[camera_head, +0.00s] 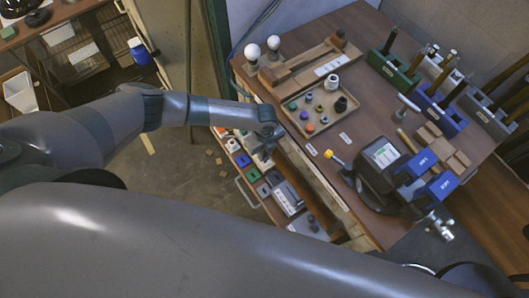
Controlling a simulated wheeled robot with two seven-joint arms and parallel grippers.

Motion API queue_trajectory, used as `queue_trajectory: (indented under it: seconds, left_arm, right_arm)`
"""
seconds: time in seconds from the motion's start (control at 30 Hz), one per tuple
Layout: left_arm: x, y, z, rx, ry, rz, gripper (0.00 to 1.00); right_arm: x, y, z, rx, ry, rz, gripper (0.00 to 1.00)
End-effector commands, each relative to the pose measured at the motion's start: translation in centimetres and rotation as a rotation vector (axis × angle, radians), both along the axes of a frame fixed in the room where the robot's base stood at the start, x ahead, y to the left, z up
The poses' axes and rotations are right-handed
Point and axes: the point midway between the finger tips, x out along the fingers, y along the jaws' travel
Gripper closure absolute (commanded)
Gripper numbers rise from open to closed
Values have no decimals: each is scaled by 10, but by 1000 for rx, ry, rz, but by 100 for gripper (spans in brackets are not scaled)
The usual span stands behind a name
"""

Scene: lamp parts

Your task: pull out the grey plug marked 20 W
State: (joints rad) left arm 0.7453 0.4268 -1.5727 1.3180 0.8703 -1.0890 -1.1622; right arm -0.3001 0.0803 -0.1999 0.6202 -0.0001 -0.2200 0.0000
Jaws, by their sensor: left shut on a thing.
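My left gripper (264,148) reaches in from the left and is at the front edge of the bench, over the row of small coloured pieces in the open drawer below. It is shut on a small grey piece, which looks like the grey plug. The fingers hide most of it, and no 20 W marking can be read. Beside it in the drawer are a blue piece (242,160), a green piece (253,175) and a grey box (287,197). I cannot tell whether the held piece is still seated. My right gripper is not in view.
The brown bench (360,75) holds a round-cornered tray (316,107) of small parts, two white bulbs (252,52), a wooden holder (310,62), and a black device (385,180) with blue jaws. Tool racks (395,72) stand at the back right. The drawer's wall and bench edge are close to my left gripper.

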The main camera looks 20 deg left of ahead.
Motion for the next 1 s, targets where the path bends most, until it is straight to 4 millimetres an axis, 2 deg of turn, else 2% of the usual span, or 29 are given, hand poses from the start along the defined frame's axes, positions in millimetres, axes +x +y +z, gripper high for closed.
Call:
queue_trajectory:
  seconds: [0.63,1.0]
  left_arm:
    - [0,0,34,0,0,0,100]
    - [0,0,38,0,0,0,100]
  right_arm:
    - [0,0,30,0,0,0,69]
    - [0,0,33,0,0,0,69]
